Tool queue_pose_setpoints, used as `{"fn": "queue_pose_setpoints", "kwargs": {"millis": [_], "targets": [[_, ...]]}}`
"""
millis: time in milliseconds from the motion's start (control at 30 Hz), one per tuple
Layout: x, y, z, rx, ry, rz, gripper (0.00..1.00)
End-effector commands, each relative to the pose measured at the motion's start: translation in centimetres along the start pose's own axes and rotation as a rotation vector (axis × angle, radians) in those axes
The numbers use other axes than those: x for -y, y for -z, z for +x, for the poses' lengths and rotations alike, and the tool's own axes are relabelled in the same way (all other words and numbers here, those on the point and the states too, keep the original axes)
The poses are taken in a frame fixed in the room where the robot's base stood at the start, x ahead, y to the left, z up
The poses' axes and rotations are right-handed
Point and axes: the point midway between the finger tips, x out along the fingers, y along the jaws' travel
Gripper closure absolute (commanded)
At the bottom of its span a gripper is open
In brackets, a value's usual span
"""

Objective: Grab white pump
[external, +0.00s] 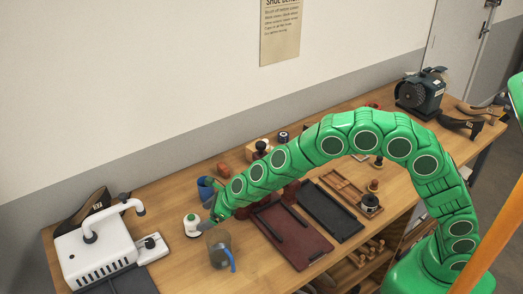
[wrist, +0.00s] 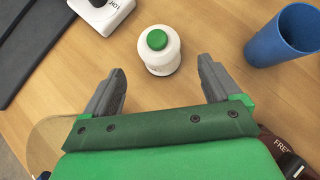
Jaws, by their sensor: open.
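The white pump (wrist: 161,62) is a small round white bottle with a green top. In the wrist view it stands upright on the wooden bench, just beyond and between the fingertips. In the external view the white pump (external: 191,228) stands near the bench's left part, just left of my arm's end. My gripper (wrist: 161,80) is open and empty, its two grey fingers spread wide with bare bench between them. My gripper (external: 211,222) is small and partly hidden in the external view.
A blue cup (wrist: 284,36) stands right of the pump. A white machine (external: 95,252) with a curved arm is to the left. A clear jug (external: 219,249) with a blue handle is near the front. A dark red tray (external: 292,242) lies to the right.

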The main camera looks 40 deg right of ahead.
Motion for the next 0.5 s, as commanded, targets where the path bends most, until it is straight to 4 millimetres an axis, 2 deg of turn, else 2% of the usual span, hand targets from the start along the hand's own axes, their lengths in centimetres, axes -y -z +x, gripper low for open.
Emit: {"fn": "queue_pose_setpoints", "kwargs": {"millis": [233, 500], "targets": [[0.0, 0.3, 0.9, -0.001, 0.0, -0.001, 0.09], [0.0, 0.5, 2.8, -0.004, 0.001, -0.001, 0.09]]}}
